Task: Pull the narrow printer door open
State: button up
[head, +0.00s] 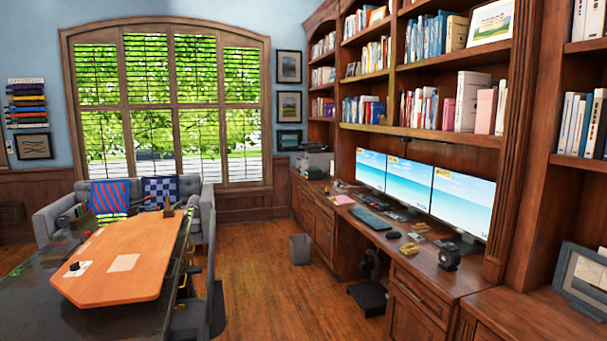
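A printer (314,158) stands on the far end of the wood counter, beside the window wall. Below it is a run of wood cabinet fronts (322,232), seen at a steep angle. They look closed. A narrow front (297,197) shows at the far end of this run; its edges and handle are too small to make out, and I cannot tell for sure that it is the narrow printer door. My gripper is not in view.
A waste bin (300,249) stands on the floor near the cabinets. A table with an orange-brown top (125,260) and a dark chair (205,315) are at left, a grey sofa (55,218) behind. Open wood floor (262,285) lies between table and desk.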

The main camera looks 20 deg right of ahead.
aim_at(304, 166)
jog(key=i+l+z, duration=0.15)
jog(key=i, duration=0.25)
jog(key=i+l+z, duration=0.15)
jog(key=i, duration=0.2)
jog(key=i+u, duration=0.1)
jog(key=i, duration=0.5)
jog(key=i+l, duration=0.15)
jog(key=i, duration=0.4)
jog(key=i+u, duration=0.15)
jog(key=i, duration=7.65)
jog(key=j+u, duration=0.05)
jog(key=j, duration=0.15)
